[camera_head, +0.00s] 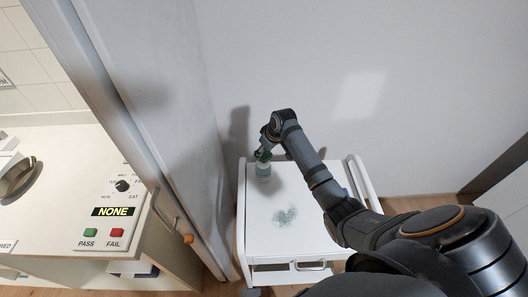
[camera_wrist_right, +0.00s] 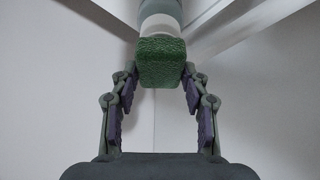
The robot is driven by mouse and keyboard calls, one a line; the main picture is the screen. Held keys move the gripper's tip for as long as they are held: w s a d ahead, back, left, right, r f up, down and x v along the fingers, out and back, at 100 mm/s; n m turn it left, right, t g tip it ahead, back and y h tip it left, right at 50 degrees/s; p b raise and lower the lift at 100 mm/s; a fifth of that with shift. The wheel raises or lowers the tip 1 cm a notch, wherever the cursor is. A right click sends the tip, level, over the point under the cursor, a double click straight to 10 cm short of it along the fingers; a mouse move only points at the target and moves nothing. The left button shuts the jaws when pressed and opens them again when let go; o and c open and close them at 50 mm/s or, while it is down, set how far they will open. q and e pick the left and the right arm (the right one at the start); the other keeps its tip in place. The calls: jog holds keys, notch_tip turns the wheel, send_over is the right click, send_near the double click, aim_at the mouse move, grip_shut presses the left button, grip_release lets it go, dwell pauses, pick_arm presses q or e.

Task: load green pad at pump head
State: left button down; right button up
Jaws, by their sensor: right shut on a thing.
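A small bottle (camera_head: 263,170) with a pale, greenish body stands at the far left of the white trolley's top. In the right wrist view a white round part (camera_wrist_right: 160,27), seemingly the pump head, shows in front of the bottle's grey-green body (camera_wrist_right: 160,7). A textured green pad (camera_wrist_right: 161,62) sits between the fingertips of my right gripper (camera_wrist_right: 160,76), which is shut on it. The pad overlaps the white part in this view; whether they touch I cannot tell. In the head view my right gripper (camera_head: 266,147) is directly above the bottle. My left gripper is out of view.
The white trolley (camera_head: 256,235) has raised side rails and a speckled greenish patch (camera_head: 286,216) on its top. A wall stands close behind the trolley.

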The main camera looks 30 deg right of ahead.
aim_at(264, 153)
jog(key=shift+f, duration=0.45)
dwell(1.1)
jog(key=shift+s+f, duration=0.1)
jog(key=shift+f, duration=0.05)
dwell(1.7)
notch_tip(264, 153, up, 7)
jog(key=p, duration=0.8)
dwell(0.6)
